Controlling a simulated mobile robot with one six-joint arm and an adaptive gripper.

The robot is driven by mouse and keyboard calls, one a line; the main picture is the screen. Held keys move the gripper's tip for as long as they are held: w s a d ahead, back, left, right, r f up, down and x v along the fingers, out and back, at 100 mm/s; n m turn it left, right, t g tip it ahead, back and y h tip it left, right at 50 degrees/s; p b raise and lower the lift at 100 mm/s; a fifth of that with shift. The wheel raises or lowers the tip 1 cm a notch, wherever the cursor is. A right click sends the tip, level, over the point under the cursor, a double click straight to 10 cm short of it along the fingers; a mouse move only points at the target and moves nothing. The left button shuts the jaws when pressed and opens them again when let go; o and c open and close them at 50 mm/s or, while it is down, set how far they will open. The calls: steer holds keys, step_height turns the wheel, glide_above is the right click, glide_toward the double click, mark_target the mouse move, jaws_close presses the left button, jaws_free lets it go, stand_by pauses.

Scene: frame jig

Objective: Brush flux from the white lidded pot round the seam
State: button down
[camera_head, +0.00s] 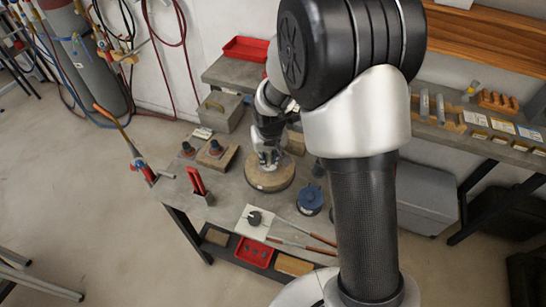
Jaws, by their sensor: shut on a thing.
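My gripper (268,160) is low over a round tan turntable-like disc (270,180) on the grey workbench (228,190). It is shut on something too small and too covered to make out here. No seam can be told in this view. I cannot pick out a white lidded pot; my arm covers part of the bench on the right. A blue round pot or tin (310,198) stands right of the disc. A dark round piece (254,217) sits on a white square plate (245,230) at the bench's front.
A red upright clamp-like tool (197,182) and a torch (146,170) stand at the bench's left. Rods (305,232) lie at the front right. A grey box (221,111) stands at the back left. A red tray (254,251) is on the shelf below.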

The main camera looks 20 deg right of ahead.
steer(key=shift+s+d, duration=0.8)
steer(key=shift+d, duration=0.15)
stand_by(1.0)
step_height(320, 180, up, 7)
steer(key=p, duration=0.5)
stand_by(0.4)
